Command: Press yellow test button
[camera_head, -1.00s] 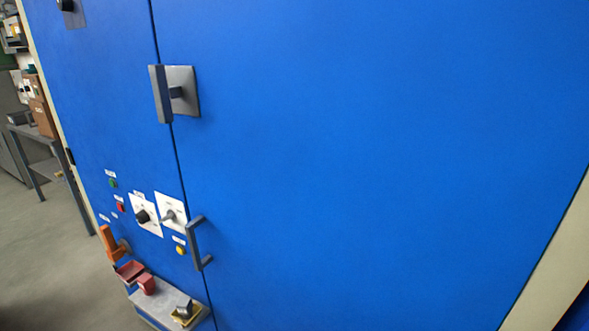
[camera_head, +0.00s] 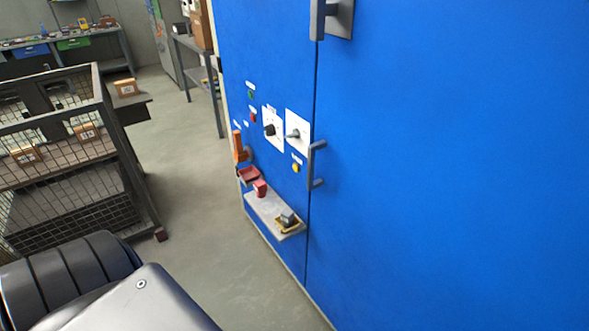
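The yellow button (camera_head: 296,169) sits on the blue cabinet front (camera_head: 440,200), left of the grey door handle (camera_head: 316,165) and under a small white label. Above it are two white switch plates, one with a black knob (camera_head: 270,130) and one with a grey lever (camera_head: 293,134). A green button (camera_head: 250,94) and a red button (camera_head: 253,117) lie up and to the left. Neither gripper is in view. A dark part of my own body fills the lower left, well apart from the button.
A grey shelf (camera_head: 262,207) with red and yellow-grey items juts out below the button. An orange handle (camera_head: 239,146) sticks out at the panel's left. A mesh cage cart (camera_head: 96,120) stands at left. Bare floor (camera_head: 190,190) lies between cart and cabinet.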

